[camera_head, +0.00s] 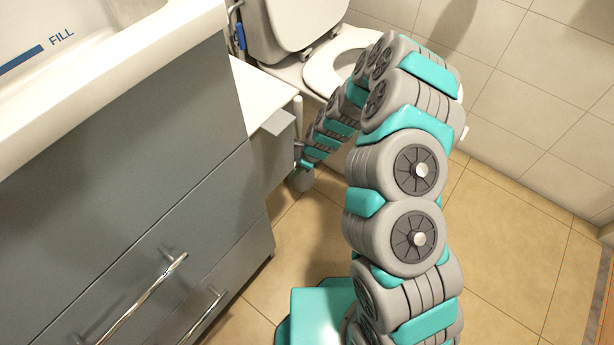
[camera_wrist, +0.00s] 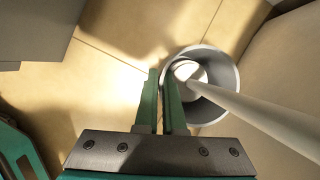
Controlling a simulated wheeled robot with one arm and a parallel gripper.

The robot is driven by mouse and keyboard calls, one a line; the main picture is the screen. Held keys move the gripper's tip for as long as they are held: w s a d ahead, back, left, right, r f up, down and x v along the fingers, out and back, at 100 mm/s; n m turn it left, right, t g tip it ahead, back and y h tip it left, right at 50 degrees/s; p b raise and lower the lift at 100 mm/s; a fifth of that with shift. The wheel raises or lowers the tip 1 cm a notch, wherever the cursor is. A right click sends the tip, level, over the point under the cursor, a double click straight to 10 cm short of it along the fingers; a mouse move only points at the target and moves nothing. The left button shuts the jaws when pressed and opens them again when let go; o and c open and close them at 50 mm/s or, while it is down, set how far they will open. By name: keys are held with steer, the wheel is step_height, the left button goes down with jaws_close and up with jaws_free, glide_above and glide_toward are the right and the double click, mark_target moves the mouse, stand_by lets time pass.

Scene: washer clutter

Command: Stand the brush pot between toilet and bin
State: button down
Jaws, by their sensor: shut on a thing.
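The brush pot (camera_head: 303,181) is a small grey round cup beside the cabinet, in front of the toilet (camera_head: 330,65). The white brush handle (camera_head: 298,118) rises from it. In the wrist view the pot (camera_wrist: 233,78) is seen from above, open, with the handle (camera_wrist: 260,115) slanting to the lower right. My gripper (camera_wrist: 163,78) is shut on the pot's left rim, one finger on each side of the wall. Whether the pot touches the floor I cannot tell. I cannot make out a bin in either view.
A grey cabinet (camera_head: 120,190) with bar handles (camera_head: 150,290) fills the left, under a white basin top (camera_head: 110,70). The tiled floor (camera_head: 500,245) is clear to the right, up to the tiled wall (camera_head: 510,100). A brown wooden edge (camera_head: 606,310) shows at the far right.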

mark_target(295, 185)
steer(key=shift+d+b+x, duration=0.1)
steer(key=shift+b+x, duration=0.1)
steer(key=shift+x, duration=0.7)
steer(key=shift+d+b+x, duration=0.15)
steer(key=shift+x, duration=0.75)
steer(key=shift+w, duration=0.15)
steer(key=c, duration=1)
jaws_free()
steer(key=shift+f, duration=0.15)
steer(key=p+v, duration=0.1)
steer(key=v, duration=1.1)
